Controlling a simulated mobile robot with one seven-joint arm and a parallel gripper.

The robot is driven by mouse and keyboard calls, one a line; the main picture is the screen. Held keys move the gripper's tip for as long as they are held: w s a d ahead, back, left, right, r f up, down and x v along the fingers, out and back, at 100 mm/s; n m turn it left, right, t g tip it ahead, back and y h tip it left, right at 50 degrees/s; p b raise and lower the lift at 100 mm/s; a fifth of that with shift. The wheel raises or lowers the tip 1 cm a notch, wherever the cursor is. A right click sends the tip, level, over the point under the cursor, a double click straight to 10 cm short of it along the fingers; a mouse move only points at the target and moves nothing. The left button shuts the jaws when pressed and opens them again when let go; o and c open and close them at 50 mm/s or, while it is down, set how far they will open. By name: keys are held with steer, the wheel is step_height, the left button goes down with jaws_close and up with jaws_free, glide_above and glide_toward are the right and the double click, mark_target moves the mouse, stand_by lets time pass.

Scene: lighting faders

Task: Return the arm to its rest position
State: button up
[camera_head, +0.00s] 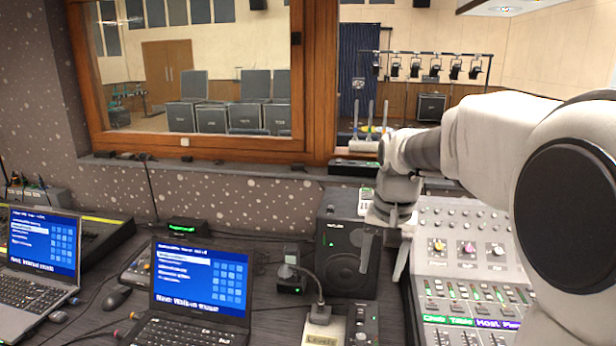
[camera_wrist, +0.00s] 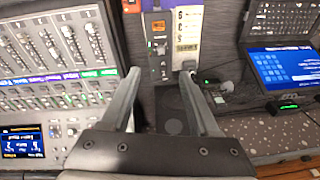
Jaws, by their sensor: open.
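My gripper (camera_head: 384,264) hangs at the end of my arm, which reaches in from the right in the head view. It points down in front of the black speaker, at the left edge of the mixing desk (camera_head: 460,217). In the wrist view the two fingers of my gripper (camera_wrist: 160,76) are spread apart with nothing between them. The mixing desk (camera_wrist: 60,90), with its faders and lit labels, lies left of the fingers there. A small fader box (camera_wrist: 157,45) with a green light shows just beyond the fingertips. My arm hides part of the desk in the head view.
A black speaker (camera_head: 340,255) stands behind my gripper. A wood-framed window (camera_head: 318,70) is behind the desk.

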steer(key=s+r+n+t+p, duration=0.1)
steer(key=s+r+n+t, duration=0.1)
steer(key=s, duration=0.9)
steer(key=s+r+n+t+p, duration=0.1)
steer(key=s+n, duration=0.1)
steer(key=s, duration=0.8)
steer(key=shift+s+r+t, duration=0.35)
steer(key=shift+s+t, duration=0.05)
